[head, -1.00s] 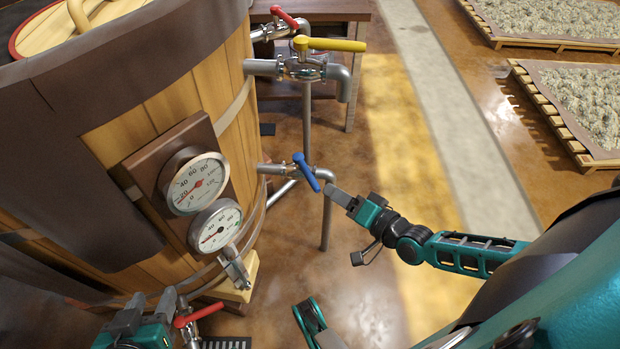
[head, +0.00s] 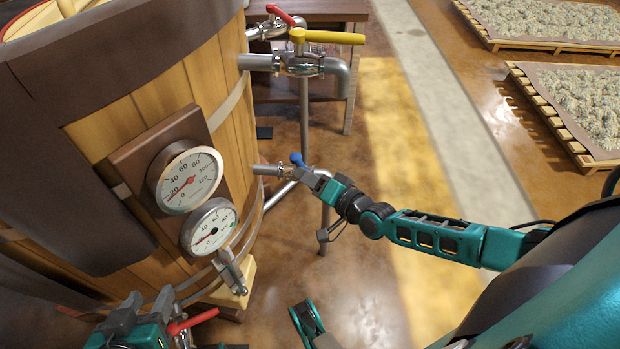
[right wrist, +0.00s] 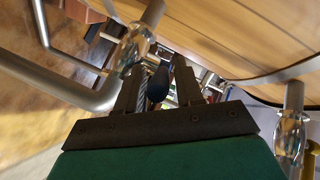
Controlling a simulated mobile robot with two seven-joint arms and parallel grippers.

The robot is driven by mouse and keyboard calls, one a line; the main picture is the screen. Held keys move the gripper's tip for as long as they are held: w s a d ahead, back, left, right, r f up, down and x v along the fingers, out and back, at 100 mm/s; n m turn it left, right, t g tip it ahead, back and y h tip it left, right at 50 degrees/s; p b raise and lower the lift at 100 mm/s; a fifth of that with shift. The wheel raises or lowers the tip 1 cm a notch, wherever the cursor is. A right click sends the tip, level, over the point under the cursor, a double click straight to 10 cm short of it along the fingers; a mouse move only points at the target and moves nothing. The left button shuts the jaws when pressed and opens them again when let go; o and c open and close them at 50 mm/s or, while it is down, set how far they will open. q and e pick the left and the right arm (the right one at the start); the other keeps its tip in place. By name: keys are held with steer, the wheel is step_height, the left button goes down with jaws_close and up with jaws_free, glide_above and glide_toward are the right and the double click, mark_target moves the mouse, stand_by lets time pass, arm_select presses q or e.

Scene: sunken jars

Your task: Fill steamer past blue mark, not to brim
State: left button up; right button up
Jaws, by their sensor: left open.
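The steamer is the large wooden vat (head: 165,95) at the left of the head view. I cannot make out a blue mark or the water level. The blue-handled valve (head: 297,159) is low on its side; my right gripper (head: 312,180) is at this handle and hides part of it. In the right wrist view the dark blue handle (right wrist: 157,88) lies between the two fingers, which stand apart with narrow gaps beside it. My left gripper (head: 148,310) is open at the bottom left, beside a lower red-handled valve (head: 192,322).
A yellow-handled valve (head: 328,38) and a red-handled valve (head: 281,15) sit higher up. Two dial gauges, the upper gauge (head: 190,180) and lower gauge (head: 210,228), are on the vat's front. Filled pallets (head: 575,105) stand far right. The floor between is clear.

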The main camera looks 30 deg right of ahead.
arm_select(q)
steer(key=shift+f, duration=0.1)
arm_select(e)
jaws_close()
arm_select(q)
steer(key=shift+a, duration=0.1)
